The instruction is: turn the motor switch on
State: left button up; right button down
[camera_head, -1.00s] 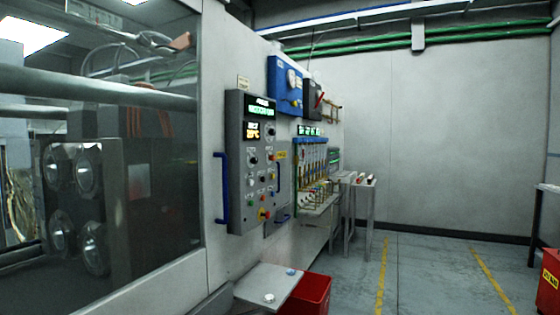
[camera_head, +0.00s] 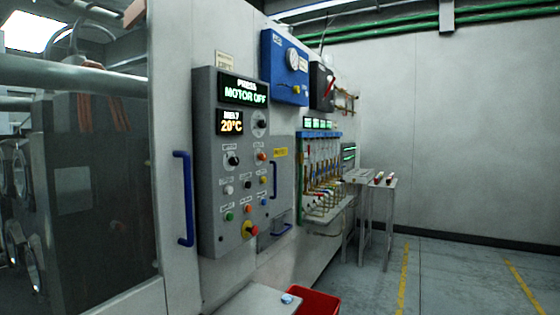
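The grey control panel (camera_head: 233,165) is on the machine's wall, left of the picture's middle. Its upper display (camera_head: 243,91) reads "PRESS MOTOR OFF" in green, and a smaller display (camera_head: 231,122) shows 20°C. Below are several black rotary knobs, among them one at the left (camera_head: 233,160) and one at the upper right (camera_head: 262,124), and several coloured buttons. A red knob on a yellow base (camera_head: 250,229) is at the bottom. The small labels are too blurred to tell which control is the motor switch. Neither of my grippers is in view.
A blue handle (camera_head: 184,198) stands out left of the panel. A blue box with a gauge (camera_head: 285,68) hangs above right. A light ledge (camera_head: 250,302) and a red bin (camera_head: 318,303) are below. The floor (camera_head: 440,275) at the right is clear.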

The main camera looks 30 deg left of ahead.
aim_at(233, 161)
jog(key=u, duration=0.15)
jog(key=i, duration=0.9)
jog(key=u, duration=0.35)
